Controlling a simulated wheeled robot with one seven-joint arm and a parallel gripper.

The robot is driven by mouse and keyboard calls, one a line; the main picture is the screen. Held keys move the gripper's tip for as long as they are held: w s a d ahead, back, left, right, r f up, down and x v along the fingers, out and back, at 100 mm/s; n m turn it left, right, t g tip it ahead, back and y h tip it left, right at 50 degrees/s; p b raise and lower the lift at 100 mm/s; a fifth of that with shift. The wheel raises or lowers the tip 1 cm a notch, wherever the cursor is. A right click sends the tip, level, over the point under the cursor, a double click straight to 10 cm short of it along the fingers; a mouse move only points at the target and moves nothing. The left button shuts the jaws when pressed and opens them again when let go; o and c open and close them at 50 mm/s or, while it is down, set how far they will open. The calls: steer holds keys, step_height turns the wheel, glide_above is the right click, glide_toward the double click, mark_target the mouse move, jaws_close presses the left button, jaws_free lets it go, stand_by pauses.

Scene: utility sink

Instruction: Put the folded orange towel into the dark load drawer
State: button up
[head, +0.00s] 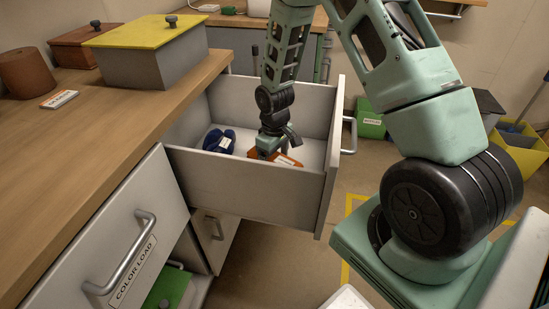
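The folded orange towel (291,160) with a white label is inside the pulled-out light grey drawer (245,185), near its right side. My gripper (270,150) reaches down into the drawer, at the towel's left part, and covers some of it. The fingers are small and partly hidden, so I cannot tell whether they are shut on the towel or whether it rests on the drawer floor. A folded dark blue cloth (219,141) with a white tag lies in the drawer, left of the gripper. No label shows on this drawer's visible sides.
A grey front labelled COLOR LOAD (133,270) is at lower left, with a green lidded item (168,288) beside it. A grey box with a yellow lid (150,55) stands on the wooden counter (110,120). A green bin (370,122) stands on the floor behind.

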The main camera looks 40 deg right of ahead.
mark_target(275, 157)
step_height(275, 157, up, 12)
steer(key=p, duration=0.2)
steer(key=shift+r, duration=0.15)
stand_by(0.6)
